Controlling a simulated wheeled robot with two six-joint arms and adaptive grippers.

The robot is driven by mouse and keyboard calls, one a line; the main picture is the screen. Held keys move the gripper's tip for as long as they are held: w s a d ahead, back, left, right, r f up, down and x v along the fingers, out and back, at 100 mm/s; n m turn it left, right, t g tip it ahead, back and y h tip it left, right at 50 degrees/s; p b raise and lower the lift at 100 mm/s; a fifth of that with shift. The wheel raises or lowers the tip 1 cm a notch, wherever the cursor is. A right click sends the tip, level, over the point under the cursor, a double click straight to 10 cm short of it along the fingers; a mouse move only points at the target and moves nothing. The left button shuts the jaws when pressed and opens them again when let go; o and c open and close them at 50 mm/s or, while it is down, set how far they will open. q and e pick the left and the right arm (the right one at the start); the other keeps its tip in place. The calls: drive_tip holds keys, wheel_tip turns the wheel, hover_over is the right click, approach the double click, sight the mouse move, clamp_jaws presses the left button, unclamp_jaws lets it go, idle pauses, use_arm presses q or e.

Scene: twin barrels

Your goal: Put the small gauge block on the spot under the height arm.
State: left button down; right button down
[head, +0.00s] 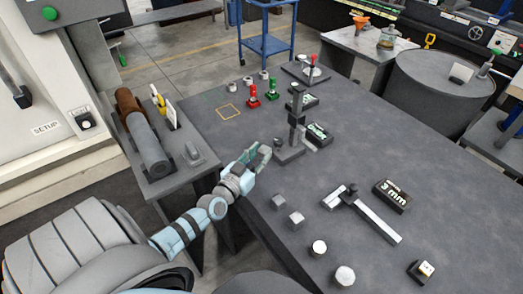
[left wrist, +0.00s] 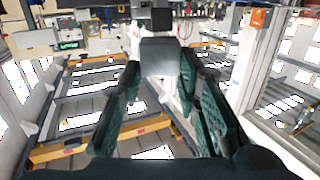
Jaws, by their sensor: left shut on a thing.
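My left gripper (head: 258,157) is at the near left edge of the dark table, just left of the height stand's base. It is shut on a small grey block, seen between the green-lined fingers in the left wrist view (left wrist: 167,58). In the head view the fingers mostly hide this block. The height stand (head: 297,118) has an upright dark post on a flat base (head: 288,153). The spot under its arm cannot be made out clearly. My right gripper is not in view.
Two grey cubes (head: 279,202) (head: 296,220) and two round pieces (head: 318,248) (head: 344,275) stand near the front edge. A caliper (head: 375,222) and a black "3 mm" block (head: 392,196) lie right. Red and green pieces (head: 253,97) stand behind, beside an orange square outline (head: 228,112).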

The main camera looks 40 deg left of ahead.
sight(260, 194)
use_arm(q)
wheel_tip(260, 194, down, 18)
drive_tip(key=b, duration=1.5)
drive_tip(key=shift+r, duration=0.4)
drive_tip(key=shift+f, duration=0.2)
drive_tip(key=c, duration=1.2)
unclamp_jaws()
